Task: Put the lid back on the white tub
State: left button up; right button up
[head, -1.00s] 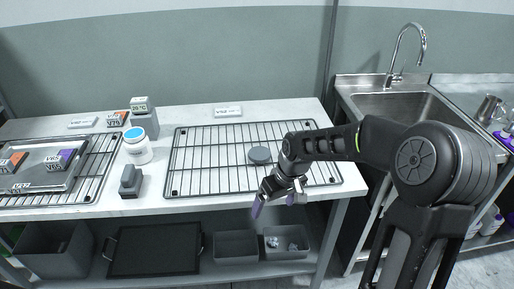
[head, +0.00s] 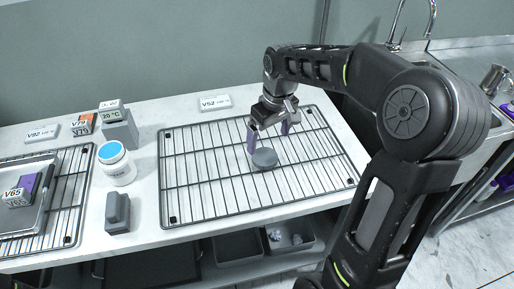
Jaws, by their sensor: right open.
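The white tub (head: 118,168) stands upright on the counter left of the wire rack, with a label on its front and a round blue top surface. A round grey disc that looks like the lid (head: 264,160) lies flat on the wire rack (head: 200,213). My right gripper (head: 268,136) is open and empty, with its two purple-tipped fingers pointing down just above and behind the lid. I cannot tell whether a finger touches the lid. My left gripper is not in view.
A grey block (head: 118,213) stands in front of the tub, and a grey device with a 20 °C display (head: 118,127) stands behind it. A tray (head: 45,190) with tagged items lies on another rack at left. The sink is at right.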

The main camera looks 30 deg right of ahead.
aim_at(265, 156)
jog(key=shift+s, duration=0.2)
jog(key=shift+w+f, duration=0.25)
jog(key=shift+f, duration=1)
jog(key=shift+w+f+p, duration=0.2)
jog(key=shift+f+p, duration=0.05)
jog(key=shift+f, duration=0.6)
jog(key=shift+w+f+p, duration=0.15)
jog(key=shift+f+p, duration=0.15)
jog(key=shift+f, duration=0.6)
jog(key=shift+w+f+p, duration=0.2)
jog(key=shift+f+p, duration=0.05)
jog(key=shift+f, duration=0.6)
jog(key=c, duration=1.4)
jog(key=shift+r, duration=0.15)
notch_tip(265, 156, up, 10)
jog(key=b, duration=0.1)
